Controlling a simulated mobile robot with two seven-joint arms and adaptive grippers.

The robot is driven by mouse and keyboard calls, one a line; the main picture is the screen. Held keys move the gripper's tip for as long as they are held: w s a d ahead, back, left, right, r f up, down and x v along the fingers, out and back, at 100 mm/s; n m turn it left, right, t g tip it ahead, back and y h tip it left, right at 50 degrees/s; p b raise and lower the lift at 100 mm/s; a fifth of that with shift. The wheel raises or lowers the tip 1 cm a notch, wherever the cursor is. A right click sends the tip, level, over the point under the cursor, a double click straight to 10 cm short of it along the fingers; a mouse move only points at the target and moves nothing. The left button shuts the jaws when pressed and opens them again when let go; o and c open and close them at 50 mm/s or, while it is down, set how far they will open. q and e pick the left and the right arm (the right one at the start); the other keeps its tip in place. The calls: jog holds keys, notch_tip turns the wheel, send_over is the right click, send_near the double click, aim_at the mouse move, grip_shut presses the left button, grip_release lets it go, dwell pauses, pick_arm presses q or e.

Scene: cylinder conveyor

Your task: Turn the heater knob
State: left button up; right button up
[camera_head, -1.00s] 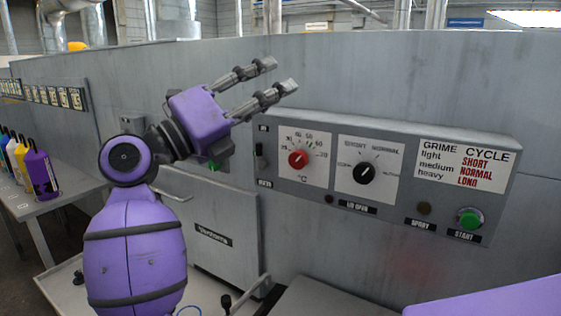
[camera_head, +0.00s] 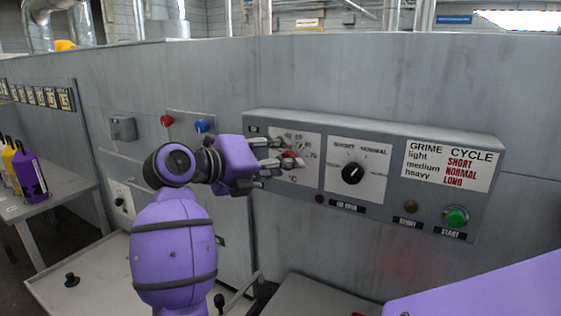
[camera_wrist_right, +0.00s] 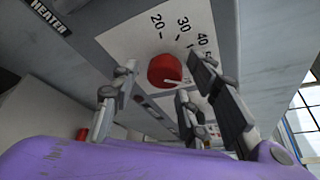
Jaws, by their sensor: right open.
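The red knob (camera_head: 289,155) sits at the centre of a white temperature dial marked °C on the grey control panel. The right wrist view shows the red knob (camera_wrist_right: 165,70) closer, with 20, 30 and 40 printed around it. My right gripper (camera_head: 283,151) is open at the dial and partly covers the knob in the head view. In the wrist view the right gripper (camera_wrist_right: 162,72) has its fingers on either side of the knob; I cannot tell if they touch it. My left gripper is not in view.
A black selector knob (camera_head: 352,173) is right of the dial, with a green start button (camera_head: 456,217) farther right. A HEATER label (camera_wrist_right: 47,16) shows in the wrist view. Red (camera_head: 167,121) and blue (camera_head: 202,126) knobs are behind my arm. Bottles (camera_head: 30,177) stand far left.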

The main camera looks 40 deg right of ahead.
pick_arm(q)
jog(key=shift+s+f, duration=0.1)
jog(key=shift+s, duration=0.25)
pick_arm(e)
jog(key=shift+d, duration=0.15)
jog(key=shift+c, duration=0.5)
jog(key=shift+f, duration=0.1)
jog(key=c, duration=0.9)
jog(key=shift+f+n+p, duration=0.2)
jog(key=shift+n+p, duration=0.2)
jog(key=shift+p, duration=0.1)
jog(key=o, duration=1)
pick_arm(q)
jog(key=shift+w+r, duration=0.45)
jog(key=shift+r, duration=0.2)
pick_arm(e)
jog(key=v, duration=1.2)
